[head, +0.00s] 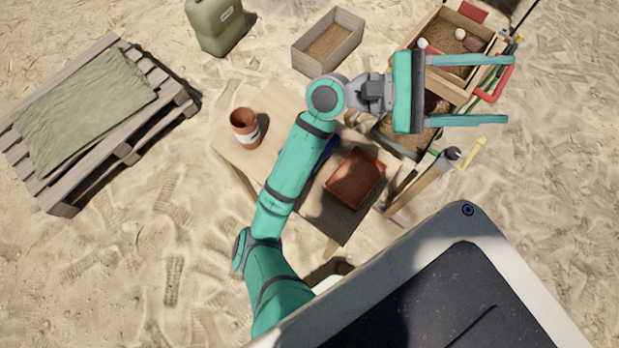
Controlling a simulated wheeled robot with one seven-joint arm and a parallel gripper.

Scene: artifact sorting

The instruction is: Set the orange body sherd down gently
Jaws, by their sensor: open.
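My gripper (510,90) is open at the upper right, its two teal fingers wide apart and pointing right. Nothing shows held between them. It hangs over the right side of the wooden sorting crate (428,22). I cannot pick out the orange body sherd with certainty. A reddish piece (473,12) lies at the crate's far end, with a pale round piece (460,33) and a brown piece (473,44) nearer. My gripper's palm and fingers hide part of the crates below.
A wooden table (235,150) holds a terracotta pot (245,127) and a rust-red tray (355,178). A sand-filled wooden box (327,42) and green jerrycan (214,22) stand behind. A pallet with cloth (85,105) is at left. Open sand lies at lower left.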

